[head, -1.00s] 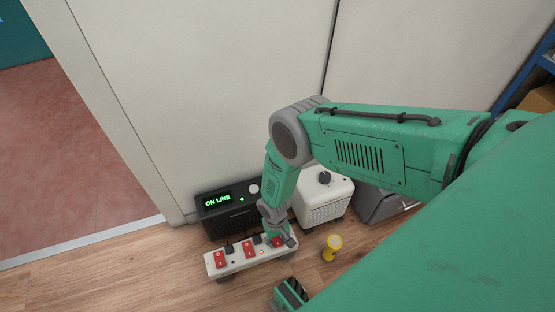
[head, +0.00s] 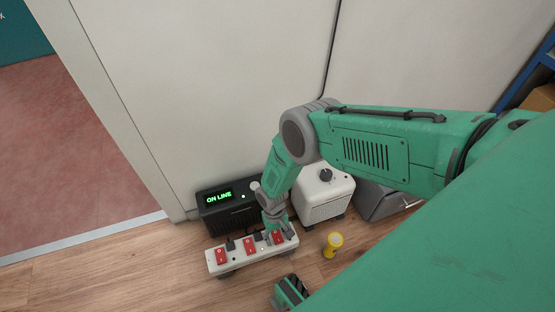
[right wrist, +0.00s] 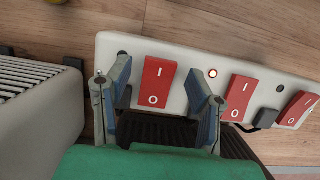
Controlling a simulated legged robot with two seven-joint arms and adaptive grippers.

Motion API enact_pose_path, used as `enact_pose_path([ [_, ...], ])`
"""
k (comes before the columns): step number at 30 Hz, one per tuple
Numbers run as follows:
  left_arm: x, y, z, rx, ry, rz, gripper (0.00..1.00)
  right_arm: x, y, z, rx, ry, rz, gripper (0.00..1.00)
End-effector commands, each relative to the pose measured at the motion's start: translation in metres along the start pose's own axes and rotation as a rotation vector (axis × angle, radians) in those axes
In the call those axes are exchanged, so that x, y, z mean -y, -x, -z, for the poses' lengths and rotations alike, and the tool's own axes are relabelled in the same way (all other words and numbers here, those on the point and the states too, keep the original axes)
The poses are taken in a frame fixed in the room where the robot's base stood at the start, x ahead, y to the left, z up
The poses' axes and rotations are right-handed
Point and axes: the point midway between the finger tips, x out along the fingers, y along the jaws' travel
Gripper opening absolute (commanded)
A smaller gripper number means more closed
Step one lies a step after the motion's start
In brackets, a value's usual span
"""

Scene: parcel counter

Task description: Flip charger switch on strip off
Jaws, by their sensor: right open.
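A white power strip (head: 240,264) with three red rocker switches lies on the floor in the head view. My right gripper (head: 277,238) is open at the strip's right end. In the right wrist view my right gripper (right wrist: 160,82) has its two fingers spread on either side of a red switch (right wrist: 157,80) marked I and O. I cannot tell whether the fingers touch the strip. A middle switch (right wrist: 237,97) and a far switch (right wrist: 298,109) lie to the right. A small indicator (right wrist: 213,73) glows beside the framed switch. No label names the charger switch.
Behind the strip stand a black unit (head: 231,213) showing ON LINE and a white box (head: 323,199) with a dark knob. A yellow object (head: 333,244) is on the floor to the right. Dark plugs sit in the strip. Wooden floor is clear at left.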

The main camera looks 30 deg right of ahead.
Motion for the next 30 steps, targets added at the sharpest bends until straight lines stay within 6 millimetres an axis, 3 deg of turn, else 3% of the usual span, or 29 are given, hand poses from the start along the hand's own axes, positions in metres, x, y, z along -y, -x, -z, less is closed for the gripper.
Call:
enact_pose_path([
  [5,0.000,0.001,-0.002,0.001,0.000,0.000,0.48,0.000,0.016,0.002,-0.001,0.000,0.000,0.48],
  [18,0.000,0.001,-0.001,0.000,0.000,0.000,0.48,0.000,0.101,0.002,-0.001,0.000,0.000,0.48],
  [24,0.000,0.000,-0.001,0.000,0.000,0.000,0.48,0.000,0.117,0.001,0.002,0.000,0.000,0.48],
  [30,0.000,0.000,-0.001,0.000,0.000,0.000,0.48,0.000,0.118,0.001,0.002,0.000,0.000,0.48],
])
